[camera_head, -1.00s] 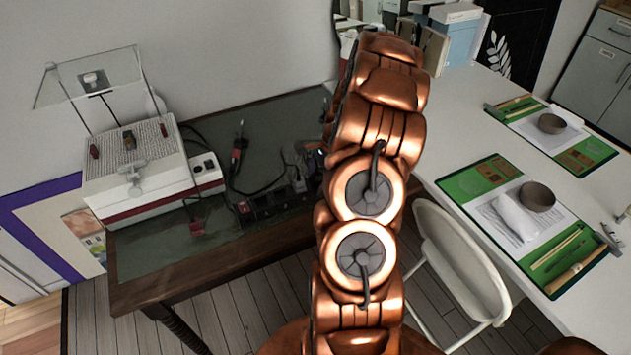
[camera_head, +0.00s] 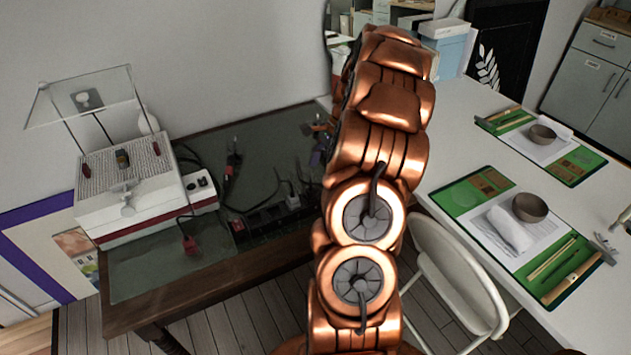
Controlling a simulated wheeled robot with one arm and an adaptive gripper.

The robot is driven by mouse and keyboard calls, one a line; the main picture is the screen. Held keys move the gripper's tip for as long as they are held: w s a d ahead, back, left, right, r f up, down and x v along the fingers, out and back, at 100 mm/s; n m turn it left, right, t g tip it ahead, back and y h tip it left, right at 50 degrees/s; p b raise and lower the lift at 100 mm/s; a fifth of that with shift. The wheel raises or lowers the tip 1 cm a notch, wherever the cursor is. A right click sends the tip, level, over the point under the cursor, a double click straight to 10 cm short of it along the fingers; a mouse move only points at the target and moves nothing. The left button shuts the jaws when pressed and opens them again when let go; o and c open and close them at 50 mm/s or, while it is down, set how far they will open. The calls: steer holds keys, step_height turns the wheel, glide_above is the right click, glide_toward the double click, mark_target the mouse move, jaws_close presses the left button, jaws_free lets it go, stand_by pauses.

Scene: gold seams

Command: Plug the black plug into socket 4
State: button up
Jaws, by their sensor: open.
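A dark power strip (camera_head: 262,221) lies along the front part of the green-topped table (camera_head: 150,275), left of my arm. Its socket numbers are too small to read. A greyish plug (camera_head: 292,198) stands at the strip's right part, with a cable rising from it. I cannot single out the black plug; it may be among the dark items or behind my arm. My gripper (camera_head: 318,130) shows only as small copper and dark parts at the left edge of my arm, above the table's back right. Its jaws are open; most of it is hidden.
A white machine (camera_head: 125,190) with a raised clear shield stands at the table's left. A red plug (camera_head: 190,244) hangs or lies near the front. A dark-handled tool (camera_head: 232,160) with a cable lies behind the strip. A white chair (camera_head: 455,270) and white table (camera_head: 450,150) are right.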

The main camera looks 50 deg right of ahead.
steer(key=shift+v, duration=1.1)
steer(key=s+a+r+n+g, duration=0.1)
steer(key=a+r+n, duration=0.25)
steer(key=a, duration=0.45)
steer(key=s+a+r+n+g+h, duration=0.15)
steer(key=a+n, duration=0.25)
steer(key=a, duration=0.5)
steer(key=s+a+r+n, duration=0.1)
steer(key=a+r+n, duration=0.3)
steer(key=a, duration=0.4)
steer(key=s+a+n+h, duration=0.1)
steer(key=s+a+n, duration=0.4)
steer(key=s, duration=0.4)
steer(key=s+a+n+h+p, duration=0.1)
steer(key=s+a+n+h, duration=0.1)
steer(key=s+a+n, duration=0.3)
steer(key=s+a, duration=0.1)
steer(key=s, duration=0.3)
steer(key=shift+s+f+g, duration=0.15)
steer(key=shift+s+g, duration=0.2)
steer(key=shift+c, duration=0.7)
